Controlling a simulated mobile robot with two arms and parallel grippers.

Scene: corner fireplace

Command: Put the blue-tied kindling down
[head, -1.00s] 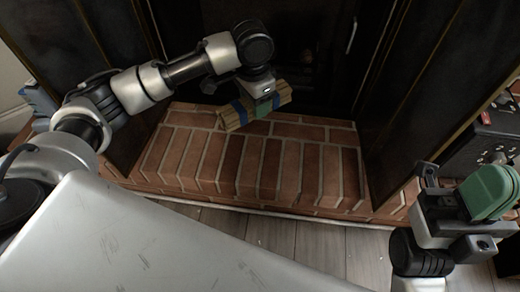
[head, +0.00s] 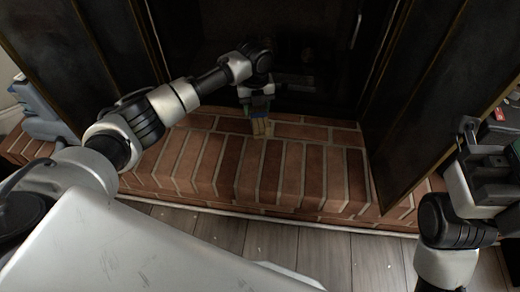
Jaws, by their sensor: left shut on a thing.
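I cannot tell whether the bundle touches the bricks. My right gripper (head: 493,165) is at the right edge, partly cut off. Its jaws are not clear, and a sliver of something green shows beside it.
Dark fireplace doors stand open at the left (head: 97,65) and right (head: 425,95) of the hearth. The front bricks are bare. A grey object (head: 45,118) sits at the far left. Wooden floor (head: 340,248) lies in front.

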